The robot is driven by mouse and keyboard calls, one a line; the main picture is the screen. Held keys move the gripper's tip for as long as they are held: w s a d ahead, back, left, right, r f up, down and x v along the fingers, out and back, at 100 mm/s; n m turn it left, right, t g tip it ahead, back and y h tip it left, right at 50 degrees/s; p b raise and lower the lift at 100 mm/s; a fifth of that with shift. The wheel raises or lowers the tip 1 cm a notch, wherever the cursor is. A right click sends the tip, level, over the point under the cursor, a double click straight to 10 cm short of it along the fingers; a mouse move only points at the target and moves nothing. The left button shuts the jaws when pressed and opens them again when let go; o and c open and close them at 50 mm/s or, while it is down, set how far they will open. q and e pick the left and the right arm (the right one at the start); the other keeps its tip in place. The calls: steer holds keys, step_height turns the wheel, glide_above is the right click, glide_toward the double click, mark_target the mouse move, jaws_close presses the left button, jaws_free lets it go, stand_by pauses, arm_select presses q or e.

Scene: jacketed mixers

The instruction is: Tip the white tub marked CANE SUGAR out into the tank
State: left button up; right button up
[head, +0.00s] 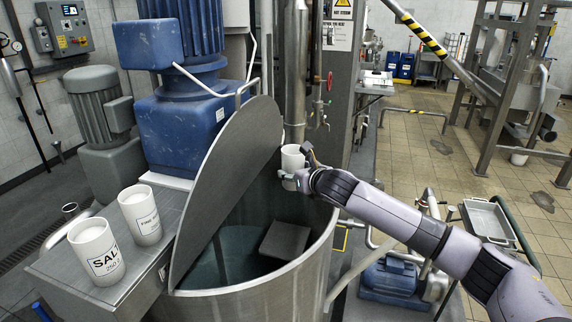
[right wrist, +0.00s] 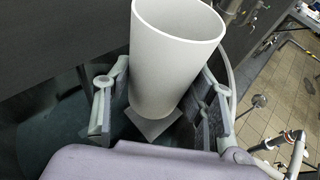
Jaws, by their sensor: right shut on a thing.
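A white tub (head: 292,158) is in my right gripper (head: 300,174), high over the far right rim of the steel tank (head: 262,299). It looks about upright in the head view. In the right wrist view the tub (right wrist: 172,75) stands between the two fingers (right wrist: 165,100), its open mouth at the top. No lettering shows on the visible side, and I cannot make out any contents. The tank is open at the front right, with dark greenish liquid or floor and a grey plate inside. My left gripper is out of view.
An upright half-round lid (head: 225,165) borders the tank opening. A tub marked SALT (head: 98,258) and another labelled tub (head: 141,217) stand on a steel ledge at left. A blue motor (head: 188,110) and a vertical pipe (head: 296,80) stand behind.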

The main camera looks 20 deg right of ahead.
steer(key=s+d+r, duration=0.4)
steer(key=s+d, duration=0.1)
steer(key=d, duration=0.3)
steer(key=shift+s+d+p, duration=0.15)
steer(key=shift+s+p, duration=0.25)
steer(key=shift+r, duration=0.1)
